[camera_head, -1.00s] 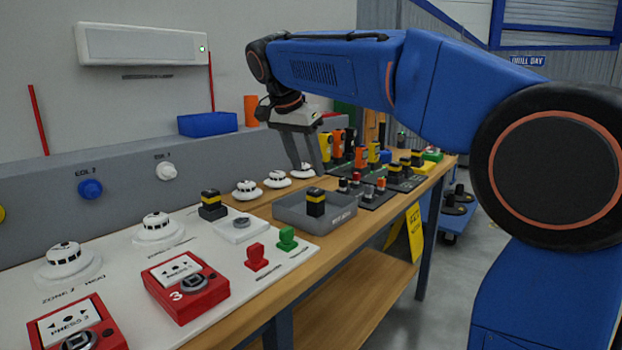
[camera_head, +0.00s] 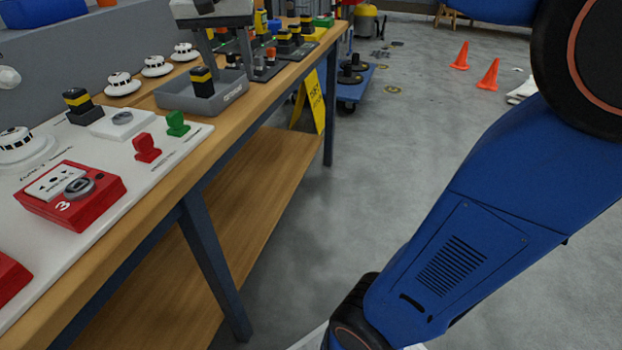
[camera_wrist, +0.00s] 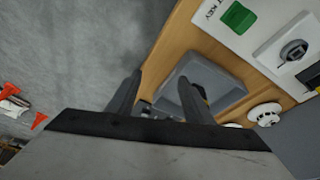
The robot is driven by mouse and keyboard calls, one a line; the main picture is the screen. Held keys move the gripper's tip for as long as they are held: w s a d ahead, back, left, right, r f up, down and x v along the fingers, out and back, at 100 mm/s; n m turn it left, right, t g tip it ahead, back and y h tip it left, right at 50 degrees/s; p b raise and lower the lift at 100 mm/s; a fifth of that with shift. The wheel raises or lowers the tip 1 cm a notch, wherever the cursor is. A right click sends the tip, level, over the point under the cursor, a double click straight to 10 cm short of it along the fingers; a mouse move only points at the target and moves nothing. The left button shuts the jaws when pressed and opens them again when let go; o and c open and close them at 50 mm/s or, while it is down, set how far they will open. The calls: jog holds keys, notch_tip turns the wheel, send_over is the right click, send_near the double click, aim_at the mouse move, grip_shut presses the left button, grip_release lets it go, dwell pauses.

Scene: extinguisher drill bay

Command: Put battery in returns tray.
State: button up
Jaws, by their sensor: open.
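A black battery with a yellow band (camera_head: 201,82) stands upright in the grey tray (camera_head: 172,101) on the bench. The tray has a label on its front wall, too small to read. My gripper (camera_head: 228,66) is open and empty, above and just behind the tray. In the wrist view my gripper's two fingers (camera_wrist: 159,78) are spread, with the tray (camera_wrist: 228,80) beyond the right finger. That finger hides most of the battery there. A similar black and yellow block (camera_head: 78,100) stands on the white board to the left.
White detectors (camera_head: 121,84) line the bench's back. A red call point (camera_head: 70,194) and red (camera_head: 146,148) and green (camera_head: 177,123) tabs lie on the white board. More blocks crowd the bench's far end.

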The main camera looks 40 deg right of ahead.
jog(key=s+d+f+n+y, duration=0.1)
jog(key=s+d+f+n, duration=0.1)
jog(key=s+f, duration=0.8)
jog(key=s+d+f+n+t+y, duration=0.1)
jog(key=s+d+f+n, duration=0.2)
jog(key=s+f, duration=0.8)
notch_tip(320, 180, down, 2)
jog(key=shift+s+f+n+t, duration=0.1)
jog(key=shift+s+n+t, duration=0.2)
jog(key=shift+n, duration=0.5)
